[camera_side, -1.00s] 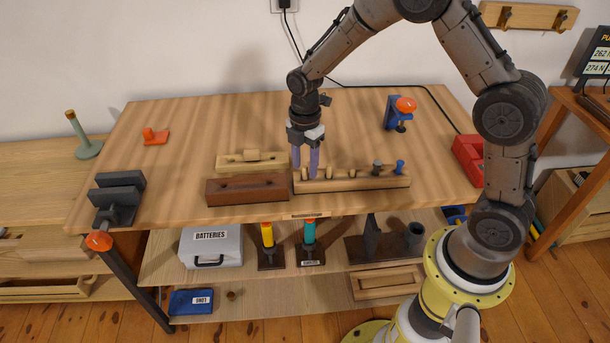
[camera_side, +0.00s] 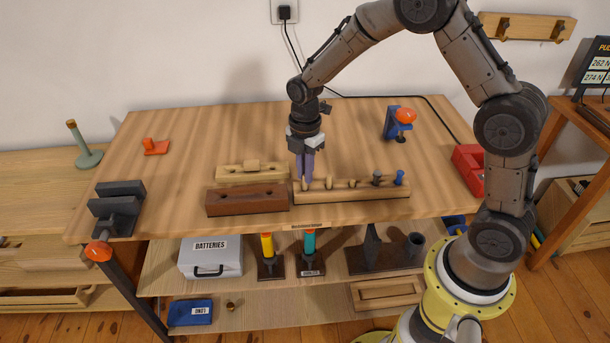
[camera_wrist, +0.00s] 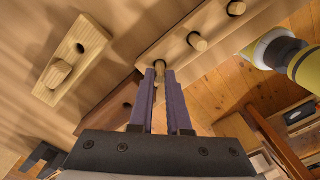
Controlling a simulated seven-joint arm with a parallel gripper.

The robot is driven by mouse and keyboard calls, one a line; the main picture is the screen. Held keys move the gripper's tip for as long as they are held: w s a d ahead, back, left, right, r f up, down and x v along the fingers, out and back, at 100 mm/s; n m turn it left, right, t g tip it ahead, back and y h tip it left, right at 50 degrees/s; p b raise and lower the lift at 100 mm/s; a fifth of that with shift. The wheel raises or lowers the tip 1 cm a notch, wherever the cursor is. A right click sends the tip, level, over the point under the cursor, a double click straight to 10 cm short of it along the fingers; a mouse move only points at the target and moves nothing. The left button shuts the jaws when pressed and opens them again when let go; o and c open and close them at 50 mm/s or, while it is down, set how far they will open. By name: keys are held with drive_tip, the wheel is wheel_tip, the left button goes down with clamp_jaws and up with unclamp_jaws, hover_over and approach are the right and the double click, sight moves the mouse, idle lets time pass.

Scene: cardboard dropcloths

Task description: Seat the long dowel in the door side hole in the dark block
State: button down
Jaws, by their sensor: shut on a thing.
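My gripper (camera_side: 304,180) is shut on a light wooden dowel (camera_wrist: 160,67) at the left end of the pale dowel rack (camera_side: 350,195). The dowel shows between the fingertips in the wrist view, with its lower part still at the rack; its full length is hidden. The dark block (camera_side: 247,202) lies just left of the rack, near the table's front edge. In the wrist view, the dark block (camera_wrist: 118,105) is mostly hidden behind my gripper, and its holes cannot be made out clearly.
A pale block (camera_side: 235,173) with a peg in it lies behind the dark block; the wrist view shows its one empty hole. Several other pegs stand along the rack to the right. A dark vise (camera_side: 118,205) is at the left table edge. The table behind is mostly clear.

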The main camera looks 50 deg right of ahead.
wheel_tip(320, 180, up, 2)
drive_tip(key=shift+r, duration=0.15)
drive_tip(key=s+r, duration=1)
drive_tip(key=s, duration=0.3)
approach(248, 200)
drive_tip(key=s+d+f, duration=0.2)
drive_tip(key=d, duration=0.3)
drive_tip(key=shift+f, duration=1.6)
